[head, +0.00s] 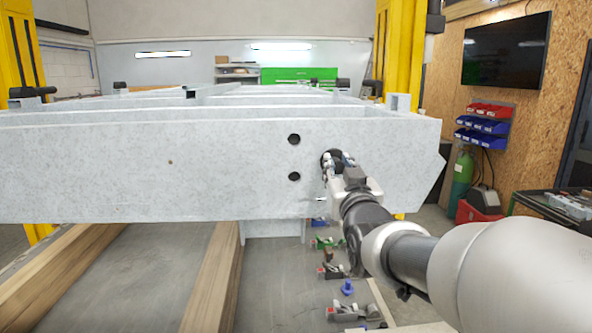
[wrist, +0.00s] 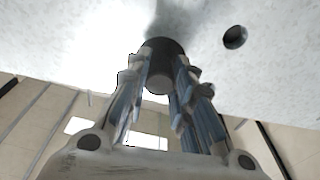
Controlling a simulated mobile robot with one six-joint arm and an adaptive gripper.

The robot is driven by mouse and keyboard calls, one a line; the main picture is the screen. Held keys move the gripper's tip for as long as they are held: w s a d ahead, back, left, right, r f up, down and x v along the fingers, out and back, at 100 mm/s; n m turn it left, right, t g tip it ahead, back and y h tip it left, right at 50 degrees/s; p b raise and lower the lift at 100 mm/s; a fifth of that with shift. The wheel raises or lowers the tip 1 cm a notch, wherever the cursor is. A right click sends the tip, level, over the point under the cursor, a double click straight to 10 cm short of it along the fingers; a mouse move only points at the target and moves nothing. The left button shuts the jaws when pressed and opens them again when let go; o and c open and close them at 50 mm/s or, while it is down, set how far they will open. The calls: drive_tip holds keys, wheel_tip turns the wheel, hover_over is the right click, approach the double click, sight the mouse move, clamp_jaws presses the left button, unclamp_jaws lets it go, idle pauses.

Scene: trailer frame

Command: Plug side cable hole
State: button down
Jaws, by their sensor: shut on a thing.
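The pale grey side beam of the trailer frame (head: 120,165) spans the head view. It has two dark round holes, an upper cable hole (head: 294,139) and a lower cable hole (head: 294,177). My gripper (head: 335,160) is in front of the beam, to the right of both holes. In the wrist view my gripper (wrist: 160,82) is shut on a black cylindrical plug (wrist: 158,78). One dark hole (wrist: 235,37) shows in the beam to the right of the plug. The plug's far end is at or close to the beam face; I cannot tell whether it touches.
Yellow posts (head: 404,55) stand behind the frame. Wooden beams (head: 212,275) lie below it. Several clamps or tools and a blue part (head: 347,287) lie low beneath my arm. A bench (head: 560,205) is at the right. The space before the beam's left part is clear.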

drive_tip(key=shift+w, duration=0.6)
drive_tip(key=shift+w+r, duration=0.1)
drive_tip(key=shift+w, duration=0.25)
drive_tip(key=c, duration=1.7)
unclamp_jaws()
drive_tip(key=shift+w, duration=0.2)
drive_tip(key=o, duration=0.4)
drive_tip(key=shift+s, duration=0.2)
drive_tip(key=s, duration=0.4)
drive_tip(key=s+f, duration=0.1)
drive_tip(key=s, duration=0.6)
drive_tip(key=shift+s+f, duration=0.35)
